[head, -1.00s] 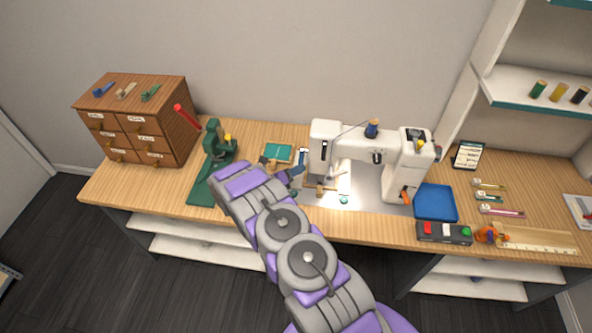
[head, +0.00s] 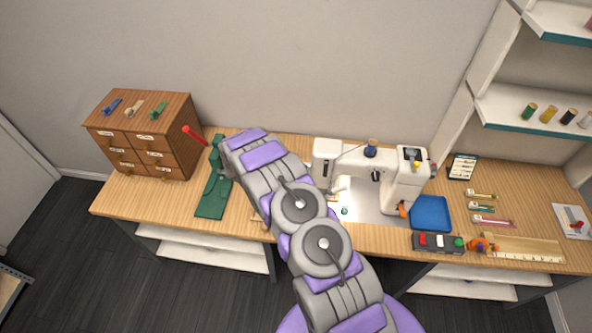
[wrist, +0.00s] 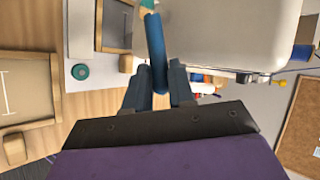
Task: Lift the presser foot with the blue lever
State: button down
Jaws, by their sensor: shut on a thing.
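The white sewing machine (head: 400,180) stands on the wooden table, and its white body (wrist: 220,30) also fills the upper middle of the wrist view. The blue lever (wrist: 155,45) runs down from the top of the wrist view, beside that body. My gripper (wrist: 160,85) is shut on the blue lever, with a dark finger on each side of it. In the head view my arm hides the gripper and the lever. I cannot make out the presser foot clearly in either view.
A green press (head: 213,195) with a red handle stands left of my arm, beside a wooden drawer cabinet (head: 150,135). Right of the machine are a blue tray (head: 431,213) and a button box (head: 438,243). A small teal disc (wrist: 80,72) lies near the machine.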

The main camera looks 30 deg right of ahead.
jog(key=shift+w+r, duration=0.15)
jog(key=shift+w, duration=0.05)
dwell(0.4)
jog(key=c, duration=1)
grip_release()
jog(key=shift+w+d+f, duration=0.1)
jog(key=shift+d+f, duration=0.05)
jog(key=shift+f, duration=0.05)
jog(key=shift+s+r, duration=0.1)
jog(key=shift+s, duration=0.1)
